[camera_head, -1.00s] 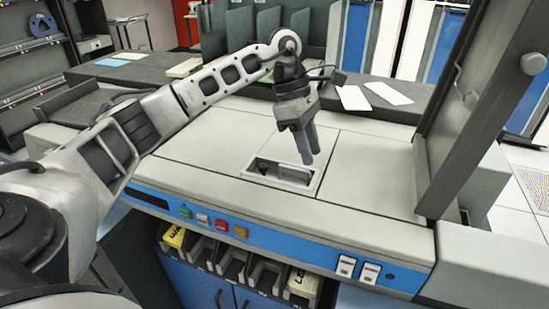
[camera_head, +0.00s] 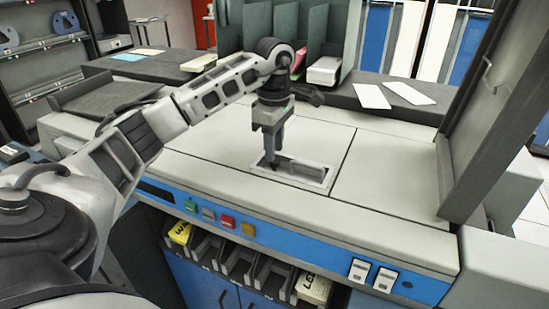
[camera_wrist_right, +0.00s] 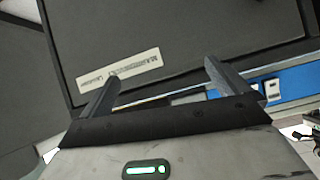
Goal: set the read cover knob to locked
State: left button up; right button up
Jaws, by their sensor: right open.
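A framed window (camera_head: 318,184) is set in the pale top of the machine (camera_head: 220,150). Inside it lies a dark grey shape (camera_head: 300,168); I cannot tell whether this is the read cover knob, and no locked marking is readable. My left gripper (camera_head: 271,164) points down with its fingertips at the left part of the window. Its fingers overlap in the head view, so their gap and any contact are unclear. My right gripper (camera_wrist_right: 161,70) is open and empty in the right wrist view, before a dark panel (camera_wrist_right: 190,35) with a white label (camera_wrist_right: 118,70).
A tall dark raised panel (camera_head: 480,130) stands at the right of the machine top. A blue front strip (camera_head: 275,238) carries coloured buttons and white switches (camera_head: 371,274). Open slots with cards lie below. Card bins (camera_head: 285,35) stand behind. The top right of the window is clear.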

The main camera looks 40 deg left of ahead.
pick_arm(q)
jog(key=shift+f, duration=1.55)
grip_shut()
jog(key=shift+s+a+r, duration=0.1)
jog(key=shift+s+a, duration=0.15)
jog(key=shift+a, duration=0.7)
grip_release()
